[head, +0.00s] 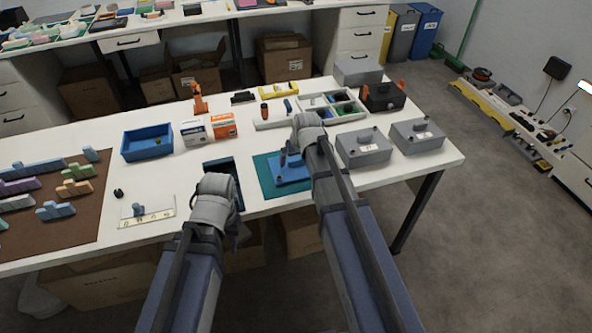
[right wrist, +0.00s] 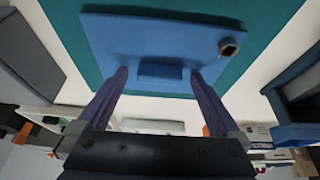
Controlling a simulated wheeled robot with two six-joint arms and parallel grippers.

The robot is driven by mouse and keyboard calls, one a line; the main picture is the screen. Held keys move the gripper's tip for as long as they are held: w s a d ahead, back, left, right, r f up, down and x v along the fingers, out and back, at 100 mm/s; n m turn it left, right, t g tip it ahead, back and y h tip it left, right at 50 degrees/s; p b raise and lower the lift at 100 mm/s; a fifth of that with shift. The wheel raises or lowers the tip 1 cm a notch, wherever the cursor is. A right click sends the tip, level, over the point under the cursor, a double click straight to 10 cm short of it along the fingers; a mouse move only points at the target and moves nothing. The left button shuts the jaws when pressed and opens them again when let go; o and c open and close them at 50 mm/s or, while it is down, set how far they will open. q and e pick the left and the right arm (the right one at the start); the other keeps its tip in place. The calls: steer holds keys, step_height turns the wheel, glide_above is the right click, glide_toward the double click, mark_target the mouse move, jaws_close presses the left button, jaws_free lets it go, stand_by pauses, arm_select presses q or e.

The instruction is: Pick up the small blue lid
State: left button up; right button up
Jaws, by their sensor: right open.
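The small blue lid (head: 292,180) lies flat on a teal mat (head: 262,168) near the table's front edge. In the right wrist view the lid (right wrist: 125,45) fills the upper middle, with a raised block handle (right wrist: 160,72) and a small dark hollow piece (right wrist: 228,46) near one corner. My right gripper (right wrist: 158,75) is open, its fingertips on either side of the handle with gaps showing; contact cannot be told. In the head view my right arm partly hides the lid. My left gripper (head: 238,236) is by the table's front edge, its fingers mostly hidden.
Grey boxes (head: 365,148) stand right of the mat. A dark blue tray (head: 222,166) lies left of it. A blue bin (head: 147,143), orange-white cartons (head: 208,130) and a divided tray (head: 331,106) sit farther back. A brown mat (head: 85,215) with colored blocks covers the left side.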

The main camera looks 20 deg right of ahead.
steer(key=c, duration=1.5)
